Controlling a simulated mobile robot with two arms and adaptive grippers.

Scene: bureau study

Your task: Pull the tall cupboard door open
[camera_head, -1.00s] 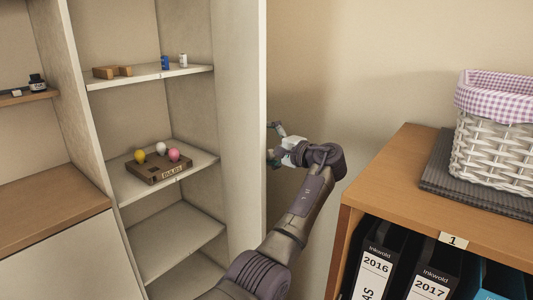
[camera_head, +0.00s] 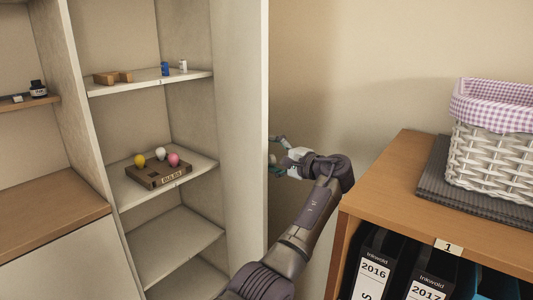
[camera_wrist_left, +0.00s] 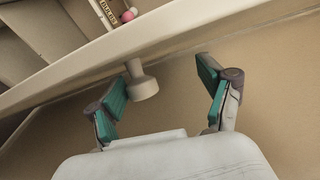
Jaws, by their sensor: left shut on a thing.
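The tall cupboard door (camera_head: 241,150) is a pale panel standing open at the right of the shelves. Its outer face is turned away from the head view. My left gripper (camera_head: 280,156) is beyond the door's free edge, on the outer side. In the left wrist view, a pale round knob (camera_wrist_left: 144,86) stands out from the door (camera_wrist_left: 170,28). The green-padded fingers of my left gripper (camera_wrist_left: 160,92) are on either side of it, and it is shut on the knob. The knob appears closer to the left finger. My right gripper is not in view.
Open shelves (camera_head: 178,240) hold a brown box (camera_head: 158,176) with coloured bulbs and small items above. At right, a wooden cabinet (camera_head: 385,190) holds binders (camera_head: 373,262); a wicker basket (camera_head: 495,155) stands on it. Bare wall lies between door and cabinet.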

